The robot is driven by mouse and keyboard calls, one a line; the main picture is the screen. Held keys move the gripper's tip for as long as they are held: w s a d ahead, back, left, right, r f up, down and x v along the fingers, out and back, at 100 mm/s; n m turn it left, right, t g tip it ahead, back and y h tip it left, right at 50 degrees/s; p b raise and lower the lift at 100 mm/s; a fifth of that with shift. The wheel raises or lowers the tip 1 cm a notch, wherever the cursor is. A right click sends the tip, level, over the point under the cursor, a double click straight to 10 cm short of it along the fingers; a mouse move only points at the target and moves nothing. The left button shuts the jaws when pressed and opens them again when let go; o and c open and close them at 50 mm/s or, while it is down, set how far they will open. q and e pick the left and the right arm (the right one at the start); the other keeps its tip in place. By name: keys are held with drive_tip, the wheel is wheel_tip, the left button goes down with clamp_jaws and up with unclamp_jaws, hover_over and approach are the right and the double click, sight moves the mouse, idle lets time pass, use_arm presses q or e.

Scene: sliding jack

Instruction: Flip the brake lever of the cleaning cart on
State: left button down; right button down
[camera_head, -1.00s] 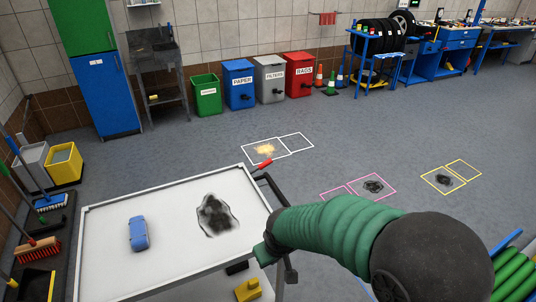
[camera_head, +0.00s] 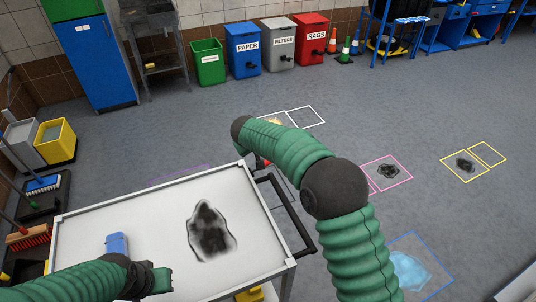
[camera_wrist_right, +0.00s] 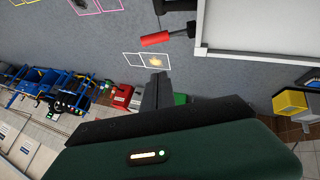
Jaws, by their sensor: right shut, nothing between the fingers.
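The cleaning cart (camera_head: 165,208) has a white top with a dark stain (camera_head: 210,230) and stands at the lower left of the head view. Its brake lever has a red grip (camera_wrist_right: 165,37), which shows beside the cart corner in the right wrist view. In the head view my right arm hides most of the lever. My right gripper (camera_wrist_right: 157,88) is shut and empty, its fingertips below the red grip and apart from it in the wrist view. My left gripper (camera_head: 160,281) is over the cart's near left part; its finger opening is unclear.
A blue object (camera_head: 117,243) lies on the cart top beside my left arm. A black push handle (camera_head: 288,215) runs along the cart's right end. Bins stand by the wall, including a red bin (camera_head: 310,41). Floor right of the cart is mostly open, with marked squares.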

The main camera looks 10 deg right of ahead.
use_arm(q)
drive_tip(key=shift+w+d+r+p, duration=0.1)
drive_tip(key=shift+w+r+p, duration=0.1)
drive_tip(key=shift+r+p, duration=0.25)
use_arm(e)
hover_over(267, 162)
drive_tip(key=a, duration=0.2)
drive_tip(key=f, duration=0.8)
drive_tip(key=shift+w+d+f, duration=0.15)
drive_tip(key=shift+w+f, duration=0.1)
drive_tip(key=shift+f, duration=0.15)
use_arm(q)
drive_tip(key=shift+w, duration=0.1)
use_arm(e)
drive_tip(key=shift+s+d+f, duration=0.1)
drive_tip(key=shift+d+f, duration=0.2)
drive_tip(key=shift+f, duration=0.35)
drive_tip(key=shift+s+d+f, duration=0.1)
drive_tip(key=shift+d+f, duration=0.15)
drive_tip(key=shift+f, duration=0.35)
use_arm(q)
drive_tip(key=shift+d, duration=0.1)
use_arm(e)
drive_tip(key=shift+s+d+f, duration=0.15)
drive_tip(key=shift+d+f, duration=0.1)
drive_tip(key=shift+f, duration=0.15)
use_arm(q)
drive_tip(key=shift+r, duration=0.1)
use_arm(e)
drive_tip(key=shift+d, duration=0.1)
